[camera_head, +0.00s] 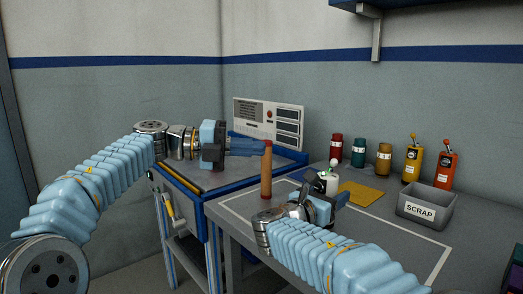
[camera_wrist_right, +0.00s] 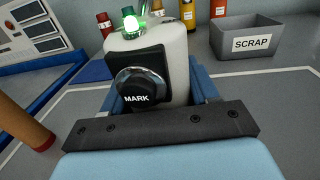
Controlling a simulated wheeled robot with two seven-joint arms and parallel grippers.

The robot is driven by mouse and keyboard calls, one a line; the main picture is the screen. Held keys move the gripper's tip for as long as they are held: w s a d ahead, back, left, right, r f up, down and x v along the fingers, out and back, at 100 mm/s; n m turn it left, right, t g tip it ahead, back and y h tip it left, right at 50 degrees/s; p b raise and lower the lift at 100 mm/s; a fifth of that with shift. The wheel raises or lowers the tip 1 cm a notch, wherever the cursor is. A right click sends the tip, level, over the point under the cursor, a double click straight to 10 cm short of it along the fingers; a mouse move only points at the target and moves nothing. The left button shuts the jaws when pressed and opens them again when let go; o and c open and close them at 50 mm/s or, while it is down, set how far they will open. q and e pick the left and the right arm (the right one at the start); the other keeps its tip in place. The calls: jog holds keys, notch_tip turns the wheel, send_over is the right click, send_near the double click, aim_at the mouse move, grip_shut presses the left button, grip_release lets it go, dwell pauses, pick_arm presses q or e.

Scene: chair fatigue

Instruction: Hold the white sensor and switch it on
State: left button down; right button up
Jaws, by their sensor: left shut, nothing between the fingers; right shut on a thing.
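The white sensor (camera_head: 332,183) is upright above the grey table, held in my right gripper (camera_head: 326,190).
The brown post (camera_head: 267,172) stands between the grippers. A SCRAP bin (camera_head: 427,205), red, green and amber jars (camera_head: 359,153) and yellow and orange devices (camera_head: 446,166) stand right. A panel (camera_head: 268,122) stands at the back.

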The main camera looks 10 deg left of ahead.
jog(key=o, duration=1.2)
